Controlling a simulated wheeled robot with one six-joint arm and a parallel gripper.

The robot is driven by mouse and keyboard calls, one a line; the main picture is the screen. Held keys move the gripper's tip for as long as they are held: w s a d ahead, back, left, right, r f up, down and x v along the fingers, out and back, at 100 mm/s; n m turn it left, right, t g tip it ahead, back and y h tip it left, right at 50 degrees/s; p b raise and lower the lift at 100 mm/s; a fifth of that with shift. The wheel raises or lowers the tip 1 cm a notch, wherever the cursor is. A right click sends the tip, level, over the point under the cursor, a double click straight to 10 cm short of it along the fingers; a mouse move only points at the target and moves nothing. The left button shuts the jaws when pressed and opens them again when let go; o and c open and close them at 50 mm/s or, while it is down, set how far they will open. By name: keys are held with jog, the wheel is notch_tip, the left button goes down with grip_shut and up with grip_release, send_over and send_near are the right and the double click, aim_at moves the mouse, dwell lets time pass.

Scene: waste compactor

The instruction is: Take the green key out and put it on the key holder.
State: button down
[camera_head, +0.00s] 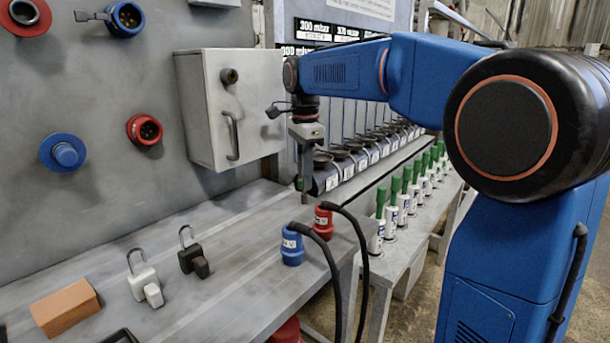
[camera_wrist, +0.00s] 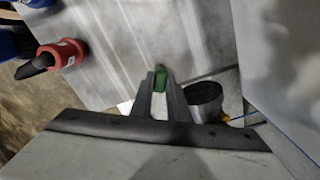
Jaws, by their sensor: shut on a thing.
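My gripper (camera_head: 303,178) points down above the grey metal workbench, to the right of the grey wall box (camera_head: 205,115). In the wrist view, the two fingers of my gripper (camera_wrist: 160,94) are closed on a small green thing (camera_wrist: 160,74), which I take to be the green key. Only its green part shows between the fingertips, clear of the box. In the head view the key is too small to make out well. I cannot pick out the key holder with certainty in either view.
A blue plug (camera_head: 292,248) and a red plug (camera_head: 323,222) with black cables stand at the bench's right edge. A white padlock (camera_head: 144,281), a dark padlock (camera_head: 192,261) and a brick (camera_head: 66,308) lie nearer. Several green-topped bottles (camera_head: 390,205) stand at right. The middle bench is clear.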

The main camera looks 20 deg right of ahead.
jog(key=shift+f, duration=0.7)
dwell(1.0)
jog(key=c, duration=1.6)
grip_release()
jog(key=shift+r, duration=0.1)
jog(key=shift+c, duration=0.4)
jog(key=shift+r, duration=3.4)
